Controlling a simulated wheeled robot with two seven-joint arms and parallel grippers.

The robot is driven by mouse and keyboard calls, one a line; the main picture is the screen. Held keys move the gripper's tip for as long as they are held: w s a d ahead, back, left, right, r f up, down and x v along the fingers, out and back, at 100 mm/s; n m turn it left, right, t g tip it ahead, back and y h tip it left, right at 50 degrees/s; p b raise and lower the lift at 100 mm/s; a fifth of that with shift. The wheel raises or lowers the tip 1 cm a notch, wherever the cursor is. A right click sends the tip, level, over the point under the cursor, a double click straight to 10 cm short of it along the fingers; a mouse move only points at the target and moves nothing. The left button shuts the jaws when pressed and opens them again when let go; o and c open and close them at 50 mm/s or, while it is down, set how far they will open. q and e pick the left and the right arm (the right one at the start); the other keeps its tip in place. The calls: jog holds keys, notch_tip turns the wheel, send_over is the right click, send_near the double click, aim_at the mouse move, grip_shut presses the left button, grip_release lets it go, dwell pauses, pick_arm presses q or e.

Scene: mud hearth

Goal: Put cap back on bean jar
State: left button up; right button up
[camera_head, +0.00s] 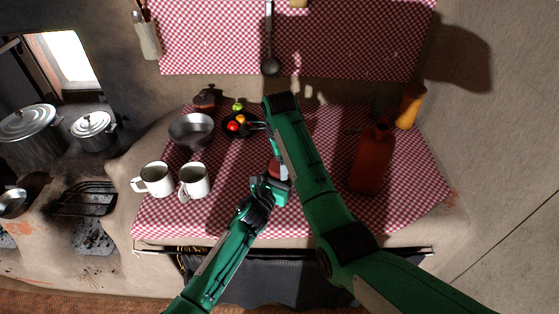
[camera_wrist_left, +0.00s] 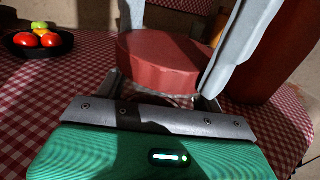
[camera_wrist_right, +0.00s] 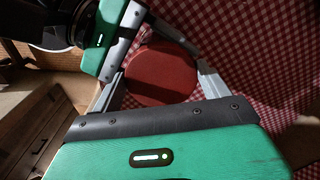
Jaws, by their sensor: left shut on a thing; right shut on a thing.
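My right gripper (camera_wrist_right: 158,72) is shut on the cap, with a finger on each side. A pale rim of the bean jar (camera_wrist_left: 165,98) shows just under the cap; I cannot tell whether the cap is fully seated. My left gripper (camera_wrist_left: 162,93) is shut on the jar below the cap. Most of the jar and its contents are hidden.
Two white mugs (camera_head: 157,180) and a metal bowl (camera_head: 192,129) stand to the left on the checkered cloth (camera_head: 330,215). A dark plate with tomatoes (camera_head: 233,127) lies behind. A tall red bottle (camera_head: 371,160) and an orange vase (camera_head: 409,106) stand at right.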

jog(key=shift+w+r, duration=0.1)
jog(key=o, duration=0.9)
jog(key=shift+o, duration=0.2)
jog(key=shift+r, duration=2.2)
